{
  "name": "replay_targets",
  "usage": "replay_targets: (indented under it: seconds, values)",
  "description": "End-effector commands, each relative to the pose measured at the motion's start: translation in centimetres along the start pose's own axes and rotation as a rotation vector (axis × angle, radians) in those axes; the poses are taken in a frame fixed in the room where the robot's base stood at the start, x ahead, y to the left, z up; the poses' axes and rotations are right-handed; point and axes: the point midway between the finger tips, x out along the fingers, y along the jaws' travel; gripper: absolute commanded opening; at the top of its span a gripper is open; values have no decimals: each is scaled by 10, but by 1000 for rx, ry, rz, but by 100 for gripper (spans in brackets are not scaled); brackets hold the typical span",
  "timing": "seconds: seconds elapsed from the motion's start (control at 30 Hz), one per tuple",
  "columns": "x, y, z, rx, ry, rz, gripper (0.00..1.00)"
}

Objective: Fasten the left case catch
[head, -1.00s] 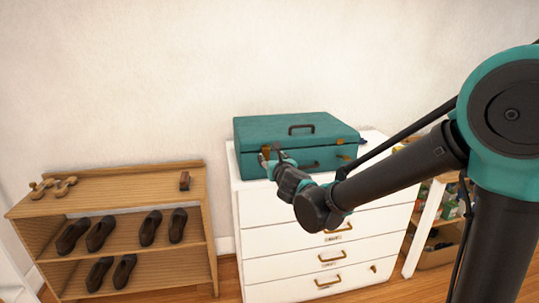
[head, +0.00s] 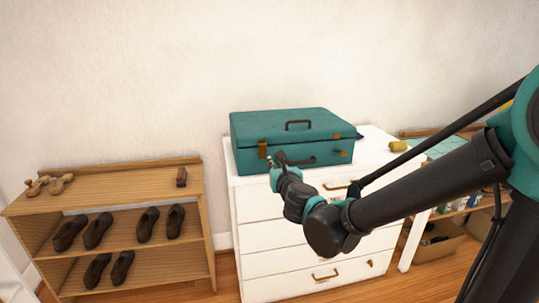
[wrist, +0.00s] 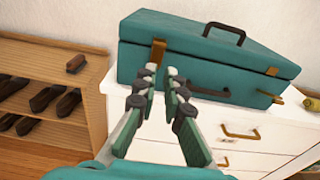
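The teal case (head: 290,128) lies with its lid down on the white dresser. Its brass left catch (head: 263,149) shows on the front face and appears to span the lid seam; I cannot tell if it is fully engaged. It also shows in the wrist view (wrist: 158,50), just beyond my fingertips. My gripper (head: 277,161) is in front of the case, below and to the right of this catch. In the wrist view its fingers (wrist: 161,72) are apart with a narrow gap and nothing visibly held. The right catch (head: 341,153) shows brass parts at the seam.
The case has a top handle (head: 298,123) and a dark front handle (wrist: 211,92). The white dresser (head: 262,235) has brass pulls. A wooden shoe rack (head: 120,200) stands to the left. A yellowish object (head: 398,146) lies right of the case.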

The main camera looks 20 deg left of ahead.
Motion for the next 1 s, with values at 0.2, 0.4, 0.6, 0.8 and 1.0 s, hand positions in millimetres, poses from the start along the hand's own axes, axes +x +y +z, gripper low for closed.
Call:
replay_targets:
  seconds: [0.2,0.4,0.6,0.8,1.0]
  values:
    - [29,-1,0,0,1,-3,0]
    - [67,-1,0,1,1,-3,0]
    - [104,-1,0,0,1,-2,0]
    - [129,-1,0,1,1,-1,0]
    - [138,-1,0,0,1,-1,0]
